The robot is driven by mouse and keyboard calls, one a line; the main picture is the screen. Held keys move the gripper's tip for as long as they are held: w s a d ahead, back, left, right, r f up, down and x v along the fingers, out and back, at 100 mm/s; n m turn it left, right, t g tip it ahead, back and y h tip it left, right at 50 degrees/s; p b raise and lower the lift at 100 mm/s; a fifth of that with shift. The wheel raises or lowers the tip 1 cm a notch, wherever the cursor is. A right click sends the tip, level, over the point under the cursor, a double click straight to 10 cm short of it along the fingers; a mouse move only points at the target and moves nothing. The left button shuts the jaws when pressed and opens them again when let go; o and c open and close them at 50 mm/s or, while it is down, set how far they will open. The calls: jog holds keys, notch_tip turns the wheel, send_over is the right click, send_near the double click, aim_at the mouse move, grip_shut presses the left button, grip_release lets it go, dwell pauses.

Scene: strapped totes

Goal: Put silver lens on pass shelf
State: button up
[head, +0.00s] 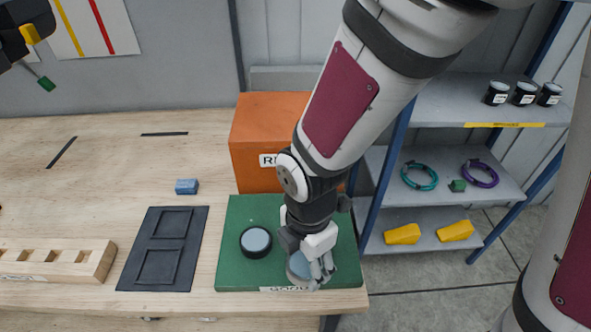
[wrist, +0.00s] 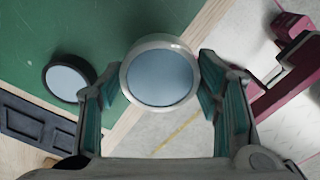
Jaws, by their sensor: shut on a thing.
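The silver lens (wrist: 160,76) has a silver rim and blue-grey glass. My gripper (wrist: 156,88) is shut on it, with one finger on each side. In the head view the lens (head: 298,266) is partly hidden by my gripper (head: 314,270), over the front right of the green mat (head: 238,212). Whether the lens touches the mat cannot be told. A shelf rack (head: 450,102) stands at the right with several levels. Its top level has a yellow label strip (head: 504,125), too small to read, so I cannot tell which level is the pass shelf.
A black-rimmed lens (head: 256,242) lies on the mat. An orange bin (head: 258,132) stands behind. The top shelf holds black jars (head: 524,93), the middle shelf cable coils (head: 419,176), the bottom shelf yellow blocks (head: 403,234). A dark tray (head: 165,248) lies left.

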jog(key=w+d, duration=0.1)
jog(key=w, duration=0.3)
jog(key=w+d+f, duration=0.1)
jog(key=w, duration=0.4)
jog(key=w+d, duration=0.1)
jog(key=w, duration=0.4)
jog(key=shift+w+d+f+p, duration=0.2)
jog(key=shift+d+f+p, duration=0.05)
jog(key=shift+d+p, duration=0.15)
jog(key=shift+f+p, duration=0.35)
jog(key=shift+f, duration=1.35)
jog(key=shift+f, duration=0.2)
jog(key=o, duration=1.3)
jog(key=shift+o, duration=0.2)
